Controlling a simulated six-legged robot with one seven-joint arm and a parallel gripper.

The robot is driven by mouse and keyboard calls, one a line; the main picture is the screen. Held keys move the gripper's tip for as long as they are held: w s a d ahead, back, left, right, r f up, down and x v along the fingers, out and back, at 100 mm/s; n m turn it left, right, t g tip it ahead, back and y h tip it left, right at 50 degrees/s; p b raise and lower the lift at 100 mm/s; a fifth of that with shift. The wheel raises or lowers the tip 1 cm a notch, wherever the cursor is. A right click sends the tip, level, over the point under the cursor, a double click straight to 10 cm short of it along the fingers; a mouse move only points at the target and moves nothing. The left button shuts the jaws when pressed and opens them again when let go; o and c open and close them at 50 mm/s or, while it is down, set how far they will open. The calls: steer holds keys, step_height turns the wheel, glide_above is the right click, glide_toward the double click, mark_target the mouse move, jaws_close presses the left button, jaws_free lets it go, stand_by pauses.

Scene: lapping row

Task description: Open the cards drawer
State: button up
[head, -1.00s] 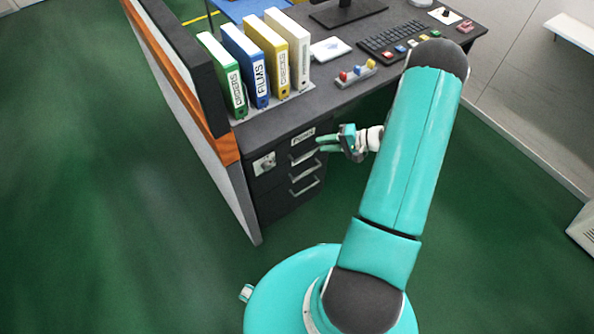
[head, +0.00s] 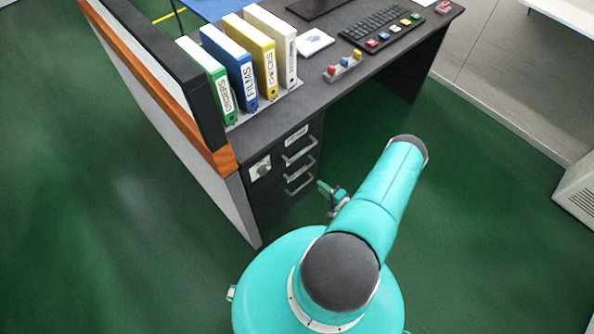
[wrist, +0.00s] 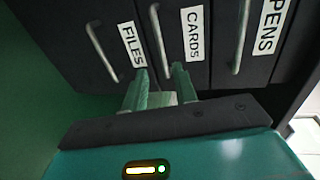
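The cards drawer (wrist: 182,60) is the middle one of three dark drawers in the wrist view, marked by a white CARDS label (wrist: 193,33). Its grey bar handle (wrist: 160,40) is beside the label and looks shut in flush with its neighbours. In the head view the middle handle (head: 300,167) shows on the desk's drawer unit. My gripper (wrist: 162,74) is open, its two green fingertips either side of the lower end of the cards handle in the picture. I cannot tell whether they reach around it. In the head view my gripper (head: 326,189) is low beside the drawer fronts.
The FILES label (wrist: 132,44) and PENS label (wrist: 271,27) mark the neighbouring drawers. A keyed lock plate (head: 260,168) is left of the handles. Binders (head: 241,62) and a keyboard (head: 383,30) stand on the desk. The green floor is clear around my base.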

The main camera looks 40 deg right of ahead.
mark_target(302, 171)
steer(key=x, duration=1.3)
steer(key=shift+r, duration=0.1)
jaws_close()
